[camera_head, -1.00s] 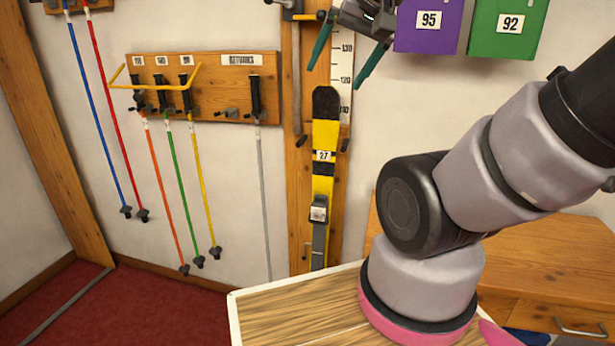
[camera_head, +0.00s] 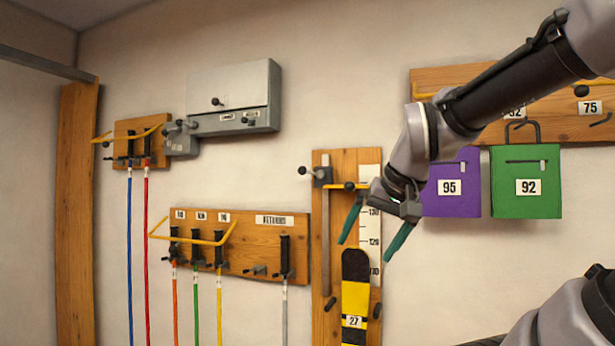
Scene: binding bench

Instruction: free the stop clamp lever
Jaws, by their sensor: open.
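The stop clamp (camera_head: 322,177) is a dark metal block near the top of the wooden measuring board (camera_head: 322,245). Its lever (camera_head: 305,171) ends in a round dark knob and points left from the block. A yellow stop bar (camera_head: 349,187) runs right from the clamp, across the board above the ski. My gripper (camera_head: 366,250) is open and empty, with two teal fingers pointing down and left. In the picture it lies below and right of the clamp, apart from the lever. How far it stands from the board is hard to tell.
A black and yellow ski (camera_head: 355,297) stands on the board below my fingers. Purple (camera_head: 451,190) and green (camera_head: 525,180) pouches hang at right. A pole rack (camera_head: 258,240) is at left, below a grey wall box (camera_head: 233,95). The wall between is clear.

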